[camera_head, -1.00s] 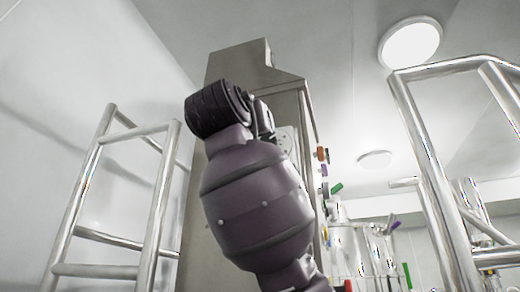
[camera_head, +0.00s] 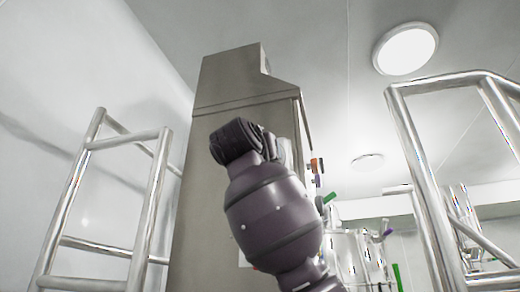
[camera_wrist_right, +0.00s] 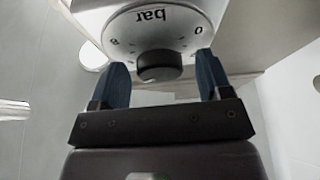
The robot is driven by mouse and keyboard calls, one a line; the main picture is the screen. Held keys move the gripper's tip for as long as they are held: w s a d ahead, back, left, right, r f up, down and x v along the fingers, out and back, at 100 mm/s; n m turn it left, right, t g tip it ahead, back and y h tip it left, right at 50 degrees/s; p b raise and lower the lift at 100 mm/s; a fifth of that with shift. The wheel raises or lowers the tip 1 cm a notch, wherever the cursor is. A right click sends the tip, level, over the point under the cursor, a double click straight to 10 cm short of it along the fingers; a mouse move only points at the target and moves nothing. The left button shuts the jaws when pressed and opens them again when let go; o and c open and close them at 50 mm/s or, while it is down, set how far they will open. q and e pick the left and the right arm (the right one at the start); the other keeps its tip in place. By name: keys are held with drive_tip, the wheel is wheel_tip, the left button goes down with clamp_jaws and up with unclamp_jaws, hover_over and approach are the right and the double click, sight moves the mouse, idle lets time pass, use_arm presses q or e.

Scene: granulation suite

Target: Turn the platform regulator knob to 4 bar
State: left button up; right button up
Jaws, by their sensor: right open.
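The regulator knob (camera_wrist_right: 159,66) is a short dark cylinder below a white round dial (camera_wrist_right: 185,22) in the right wrist view. The dial reads "bar", upside down, with 0 at right and 8 at left; no pointer on the knob is readable. My right gripper (camera_wrist_right: 162,76) is open, one blue finger on each side of the knob, with a visible gap to both. In the head view my right arm stands before a tall steel cabinet (camera_head: 235,100); its gripper and the knob are hidden there. My left gripper is not in view.
Steel railings stand at left (camera_head: 157,200) and right (camera_head: 425,160) of the cabinet. Coloured fittings (camera_head: 316,165) stick out at the cabinet's right edge. Steel vessels (camera_head: 350,255) stand behind at lower right. A round ceiling light (camera_head: 405,48) is above.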

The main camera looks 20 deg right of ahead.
drive_tip(key=shift+w, duration=0.15)
drive_tip(key=c, duration=0.9)
drive_tip(key=shift+n, duration=0.4)
drive_tip(key=n+y, duration=0.2)
drive_tip(key=n, duration=0.3)
drive_tip(key=n+y+b, duration=0.1)
drive_tip(key=n+y, duration=0.2)
drive_tip(key=n, duration=0.2)
drive_tip(key=n+y, duration=0.2)
drive_tip(key=n, duration=0.3)
drive_tip(key=shift+d+r+t, duration=0.15)
drive_tip(key=shift+r+t, duration=0.05)
drive_tip(key=shift+t, duration=0.1)
